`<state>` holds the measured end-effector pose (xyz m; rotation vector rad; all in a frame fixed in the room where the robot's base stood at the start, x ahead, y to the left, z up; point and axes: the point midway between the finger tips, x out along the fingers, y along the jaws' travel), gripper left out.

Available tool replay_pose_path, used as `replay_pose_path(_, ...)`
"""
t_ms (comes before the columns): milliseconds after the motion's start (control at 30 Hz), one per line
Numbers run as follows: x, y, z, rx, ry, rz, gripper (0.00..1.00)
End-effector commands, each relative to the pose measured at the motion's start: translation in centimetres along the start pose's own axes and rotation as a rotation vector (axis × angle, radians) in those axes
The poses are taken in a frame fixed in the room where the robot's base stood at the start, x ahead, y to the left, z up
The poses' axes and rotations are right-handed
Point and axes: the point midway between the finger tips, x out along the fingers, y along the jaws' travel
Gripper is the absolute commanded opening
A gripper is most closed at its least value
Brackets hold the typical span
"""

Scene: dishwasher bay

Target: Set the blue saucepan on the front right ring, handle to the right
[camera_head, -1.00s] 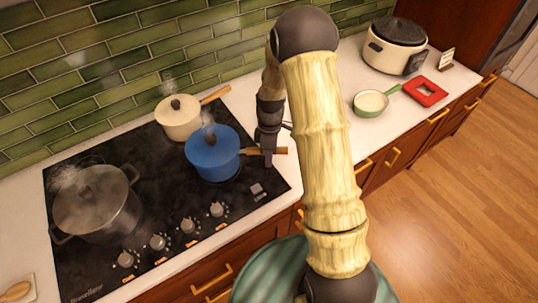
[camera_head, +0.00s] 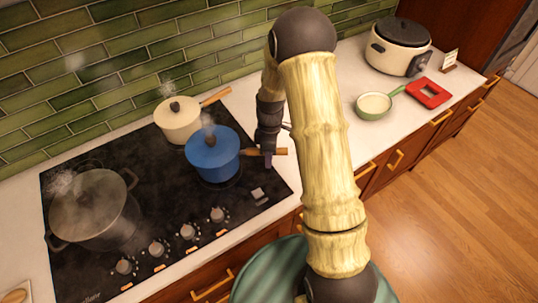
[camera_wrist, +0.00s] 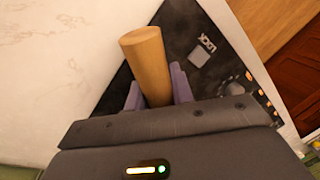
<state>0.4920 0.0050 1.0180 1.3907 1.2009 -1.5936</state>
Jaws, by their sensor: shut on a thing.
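The blue saucepan (camera_head: 213,155) is upright with its lid on, at the front right ring of the black hob (camera_head: 135,235). Steam rises from it. Its wooden handle (camera_head: 279,152) points right, towards the worktop. My gripper (camera_head: 268,157) is shut on this handle. In the wrist view the handle (camera_wrist: 147,60) stands between the two purple fingers of my gripper (camera_wrist: 158,90). A dark ring edge shows under the pan's right side. I cannot tell whether the base touches the glass.
A cream saucepan (camera_head: 179,120) steams behind, its handle pointing right. A large grey pot (camera_head: 92,212) steams on the left. Knobs (camera_head: 187,232) line the hob's front. A green pan (camera_head: 373,105), a red trivet (camera_head: 428,93) and a rice cooker (camera_head: 398,47) stand on the right worktop.

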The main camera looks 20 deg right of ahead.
Motion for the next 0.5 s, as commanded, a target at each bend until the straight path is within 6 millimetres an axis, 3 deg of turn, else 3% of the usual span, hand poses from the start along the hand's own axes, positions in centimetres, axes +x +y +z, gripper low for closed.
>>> replay_pose_path(500,2.6,0.7,0.1,0.002,0.002,0.003,0.00)
